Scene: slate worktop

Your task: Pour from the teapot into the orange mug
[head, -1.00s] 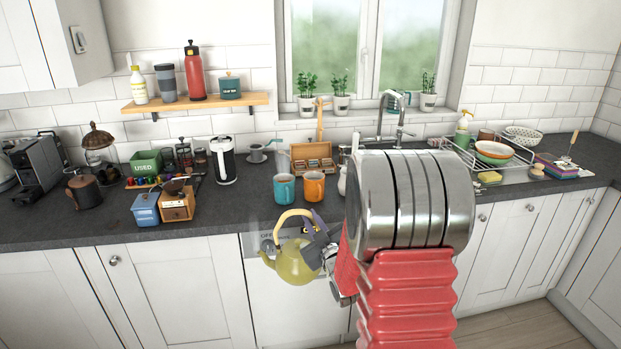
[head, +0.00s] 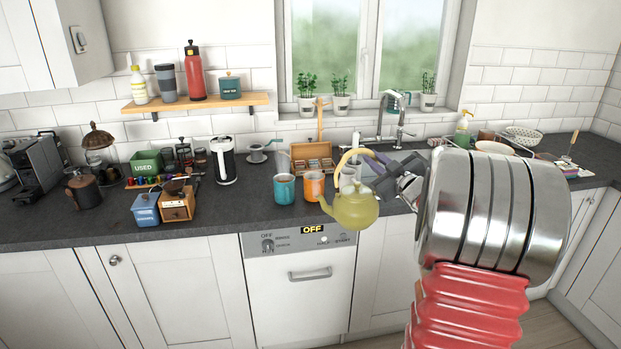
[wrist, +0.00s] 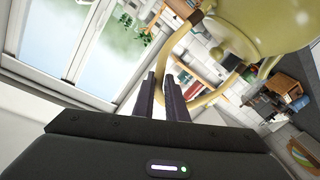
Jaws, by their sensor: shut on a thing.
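The yellow-green teapot (head: 352,208) hangs from my gripper (head: 368,163), roughly upright, near the worktop's front edge with its spout pointing left. My gripper is shut on the teapot's handle; the wrist view shows the fingers (wrist: 168,98) against the handle and the teapot body (wrist: 268,22) above right. The orange mug (head: 314,186) stands on the worktop, just left of and behind the teapot. The spout tip is close to the mug in the picture; I cannot tell the exact gap. No stream of liquid shows.
A teal mug (head: 285,188) stands left of the orange mug. A wooden tea box (head: 311,157) is behind them. A dish rack (head: 471,146) is at the right. The worktop's front strip (head: 240,215) is clear.

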